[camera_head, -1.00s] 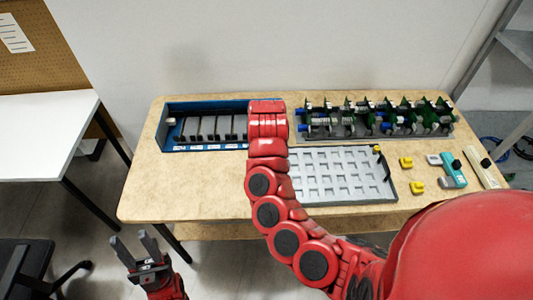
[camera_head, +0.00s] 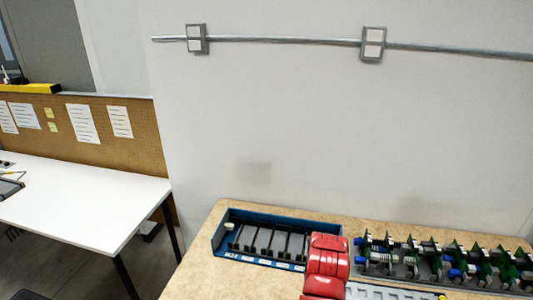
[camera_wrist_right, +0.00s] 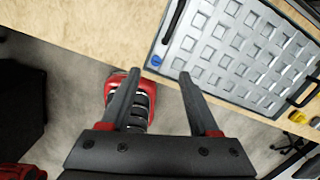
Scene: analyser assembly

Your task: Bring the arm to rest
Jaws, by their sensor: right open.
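My right arm shows in the head view only as red links (camera_head: 327,262) at the bottom, in front of the workbench (camera_head: 215,284). Its gripper is outside that view. In the right wrist view my right gripper (camera_wrist_right: 153,85) is open, with its two dark fingers apart and nothing between them. It is near the bench edge, with the grey floor and a red part of my own body behind it. My left gripper is not in the head view.
A blue rack (camera_head: 228,246) with grey slots and a holder with green and blue parts (camera_head: 450,262) stand on the bench. A grey grid tray (camera_wrist_right: 220,45) lies close to the right fingertips. A white table (camera_head: 85,200) is at left.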

